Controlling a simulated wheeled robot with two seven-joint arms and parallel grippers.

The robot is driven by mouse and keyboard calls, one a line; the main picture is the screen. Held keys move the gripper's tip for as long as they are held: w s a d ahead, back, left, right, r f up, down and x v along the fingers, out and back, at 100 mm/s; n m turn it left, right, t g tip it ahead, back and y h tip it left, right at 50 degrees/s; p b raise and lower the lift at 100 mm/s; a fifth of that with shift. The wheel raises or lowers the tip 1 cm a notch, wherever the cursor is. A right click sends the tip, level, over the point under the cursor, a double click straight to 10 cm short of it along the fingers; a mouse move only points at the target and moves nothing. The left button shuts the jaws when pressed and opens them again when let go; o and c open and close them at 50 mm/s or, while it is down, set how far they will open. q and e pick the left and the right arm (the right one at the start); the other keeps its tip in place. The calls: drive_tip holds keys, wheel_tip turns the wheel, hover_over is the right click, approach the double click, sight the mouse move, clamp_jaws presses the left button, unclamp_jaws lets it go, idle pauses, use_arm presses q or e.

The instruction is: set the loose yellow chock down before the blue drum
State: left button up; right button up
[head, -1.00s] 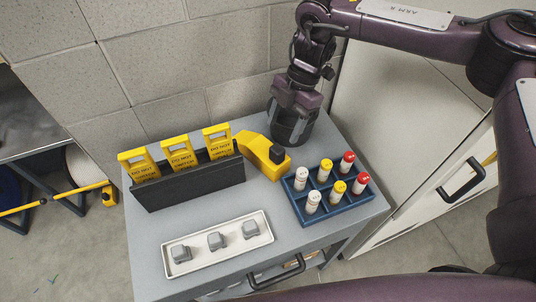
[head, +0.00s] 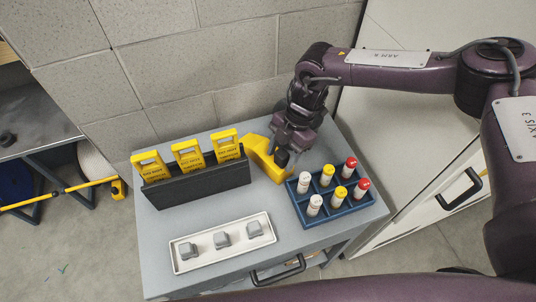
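A yellow angled piece with a black block on it (head: 257,149) lies on the grey cart top, between the sign holder and the blue rack. I cannot tell for sure whether it is the loose chock. My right gripper (head: 289,152) points down right at its black block. Its fingertips are partly hidden, so I cannot tell whether they are apart, or whether they touch the piece. A dark blue rounded shape (head: 12,190), perhaps the blue drum, is cut off at the left edge, under a bench. My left gripper is not in view.
The cart top (head: 155,225) also bears a black holder (head: 200,185) with yellow signs, a white tray (head: 180,265) of grey blocks and a blue rack (head: 305,218) of capped vials. A yellow bar (head: 60,197) runs low at the left. A block wall stands behind.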

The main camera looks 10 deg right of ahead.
clamp_jaws()
drive_tip(key=shift+r, duration=0.15)
